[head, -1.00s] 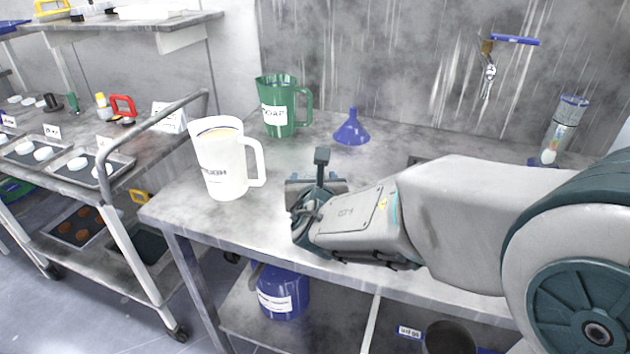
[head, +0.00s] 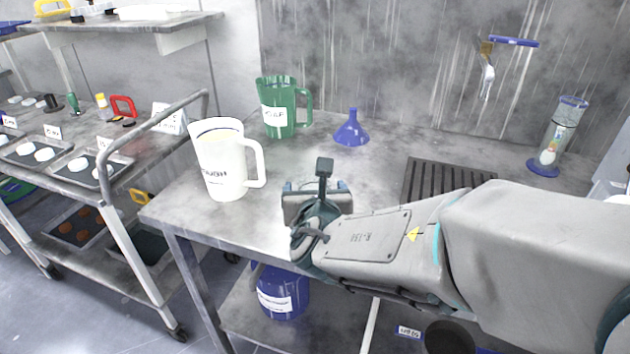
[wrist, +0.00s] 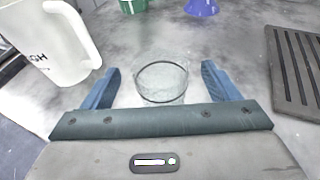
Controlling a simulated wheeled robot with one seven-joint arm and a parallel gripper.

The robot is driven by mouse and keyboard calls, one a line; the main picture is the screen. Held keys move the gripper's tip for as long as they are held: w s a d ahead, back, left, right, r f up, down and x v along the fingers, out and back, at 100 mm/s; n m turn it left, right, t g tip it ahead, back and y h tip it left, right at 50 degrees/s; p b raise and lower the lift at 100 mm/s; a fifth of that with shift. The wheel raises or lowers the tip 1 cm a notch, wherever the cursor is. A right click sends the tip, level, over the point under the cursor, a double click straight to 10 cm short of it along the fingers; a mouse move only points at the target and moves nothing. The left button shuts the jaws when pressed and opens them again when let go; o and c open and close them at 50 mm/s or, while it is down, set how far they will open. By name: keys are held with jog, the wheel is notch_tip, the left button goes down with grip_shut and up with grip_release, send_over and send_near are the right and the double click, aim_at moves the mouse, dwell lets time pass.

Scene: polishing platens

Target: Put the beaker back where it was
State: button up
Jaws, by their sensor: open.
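In the wrist view a clear glass beaker (wrist: 162,82) with a dark rim stands on the grey metal table (wrist: 225,50). My gripper (wrist: 160,85) is open, with one blue finger on each side of the beaker and a gap visible on both sides. I cannot tell whether the fingers are level with the glass or above it. In the head view my gripper (head: 318,190) is low over the table's front part, right of the white pitcher; the beaker is not discernible there.
The white pitcher (head: 222,165) stands close on the left. Behind are a green pitcher (head: 283,112) and a blue funnel (head: 352,130). A dark slotted drain grate (head: 440,180) lies to the right. A glass cylinder (head: 556,140) stands at the far right. The table's front edge is near.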

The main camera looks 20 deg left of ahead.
jog(key=v, duration=0.7)
jog(key=shift+p, duration=0.45)
